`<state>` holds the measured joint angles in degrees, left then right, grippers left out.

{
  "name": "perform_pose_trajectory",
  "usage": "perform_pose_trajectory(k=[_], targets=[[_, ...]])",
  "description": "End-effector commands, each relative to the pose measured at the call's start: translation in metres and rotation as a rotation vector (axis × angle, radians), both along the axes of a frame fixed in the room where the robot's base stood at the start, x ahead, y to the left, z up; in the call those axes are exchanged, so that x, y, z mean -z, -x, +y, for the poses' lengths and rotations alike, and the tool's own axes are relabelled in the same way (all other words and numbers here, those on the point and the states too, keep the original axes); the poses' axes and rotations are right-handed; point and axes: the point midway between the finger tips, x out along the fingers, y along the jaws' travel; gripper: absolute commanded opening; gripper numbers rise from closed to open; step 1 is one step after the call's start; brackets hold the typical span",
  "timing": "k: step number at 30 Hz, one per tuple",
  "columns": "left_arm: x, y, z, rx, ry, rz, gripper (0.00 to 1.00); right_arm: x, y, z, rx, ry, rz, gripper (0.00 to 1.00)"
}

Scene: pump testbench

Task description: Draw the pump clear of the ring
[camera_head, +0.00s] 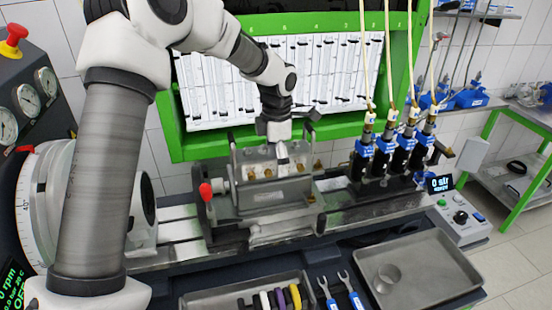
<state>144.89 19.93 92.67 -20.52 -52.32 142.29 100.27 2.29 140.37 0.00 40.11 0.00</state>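The pump (268,165), a grey metal block with brass fittings on its front, sits in a grey clamp fixture (255,222) on the bench rails. A red-knobbed lever (206,190) stands at the fixture's left end. I cannot clearly make out the ring; the left end of the pump, where it meets the fixture, is small and partly hidden. My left gripper (281,138) comes down from above over the pump's top, with a light grey part just beneath it. The fingers are too small and dark to tell whether they are open or hold the pump. My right gripper is out of view.
Several blue-banded injectors (366,150) with pale hoses stand right of the pump. A green-framed tube panel (205,92) rises behind. In front lie a tray of coloured parts (200,302), wrenches (326,292) and a tray (440,272) holding a cup. A control box (468,222) stands right.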

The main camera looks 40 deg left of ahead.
Motion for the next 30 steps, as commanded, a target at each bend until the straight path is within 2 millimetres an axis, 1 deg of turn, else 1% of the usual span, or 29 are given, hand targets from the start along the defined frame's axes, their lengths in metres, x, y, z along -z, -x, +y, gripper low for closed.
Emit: perform_pose_trajectory(k=[7,10,14,18,22,25,30], targets=[[-0.001,0.0,0.0,0.0,0.0,0.0,1.0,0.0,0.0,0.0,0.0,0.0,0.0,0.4],[-0.011,-0.001,0.0,0.0,-0.001,-0.002,1.0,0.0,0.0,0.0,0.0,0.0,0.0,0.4],[-0.038,-0.001,0.0,0.0,-0.003,-0.005,1.0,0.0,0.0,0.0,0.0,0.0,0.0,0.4],[-0.075,-0.001,0.0,0.0,-0.002,-0.005,1.0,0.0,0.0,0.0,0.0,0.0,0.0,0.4],[-0.103,-0.001,0.0,0.0,-0.001,-0.003,1.0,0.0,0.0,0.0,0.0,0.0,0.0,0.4],[-0.115,-0.001,-0.001,0.0,-0.001,-0.001,1.0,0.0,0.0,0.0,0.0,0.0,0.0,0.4],[-0.12,-0.001,-0.001,0.001,-0.001,0.002,1.0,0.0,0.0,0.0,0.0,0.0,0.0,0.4]])
